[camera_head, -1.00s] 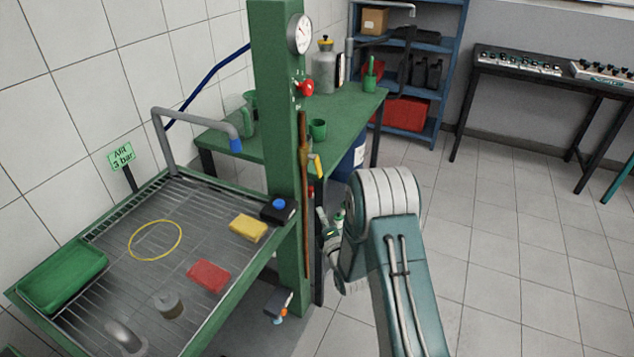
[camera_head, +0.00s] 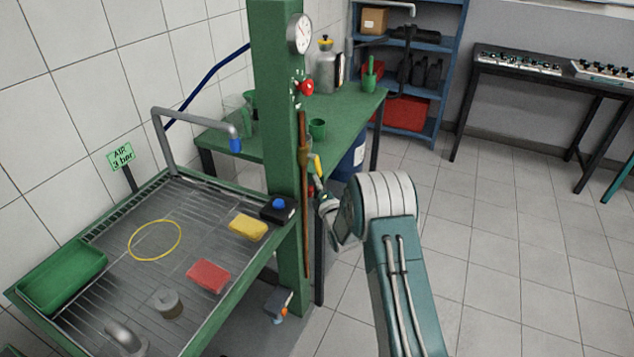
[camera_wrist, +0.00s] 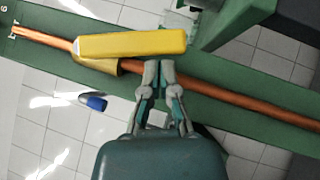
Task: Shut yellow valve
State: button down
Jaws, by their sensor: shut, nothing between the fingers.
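The yellow valve handle (camera_head: 317,163) sits beside the copper pipe on the green post in the head view. In the wrist view the yellow handle (camera_wrist: 135,44) is a long bar above a brass valve body (camera_wrist: 100,66) on the orange-brown pipe (camera_wrist: 225,88). The bar lies at a slant to the pipe, not square across it. My gripper (camera_wrist: 158,66) is shut and empty. Its tips appear just below the bar's lower edge, near its right end; contact cannot be told. In the head view my gripper (camera_head: 319,188) is small, just below the handle.
The green post (camera_head: 285,130) stands directly behind the pipe. A wire-grid wash table (camera_head: 130,300) is at left, and a green bench (camera_head: 345,110) stands behind. A blue nozzle (camera_wrist: 96,102) shows below the pipe. The tiled floor at right is clear.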

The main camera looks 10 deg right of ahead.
jog(key=shift+w+d+n+t+y, duration=0.3)
jog(key=shift+w+n+t, duration=0.15)
jog(key=shift+n, duration=0.25)
jog(key=shift+w+d+f+n+t+y, duration=0.15)
jog(key=shift+w+n+t+y, duration=0.1)
jog(key=shift+n, duration=0.15)
jog(key=shift+w+d+r+n+t+y, duration=0.15)
jog(key=shift+n+t+y, duration=0.1)
jog(key=shift+n, duration=0.15)
jog(key=w+d+r+n+y, duration=0.3)
jog(key=w+r+n+y, duration=0.1)
jog(key=n+y, duration=0.1)
jog(key=shift+w+d+r+n, duration=0.25)
jog(key=shift+w+n, duration=0.1)
jog(key=shift+n, duration=0.35)
jog(key=shift+t, duration=0.25)
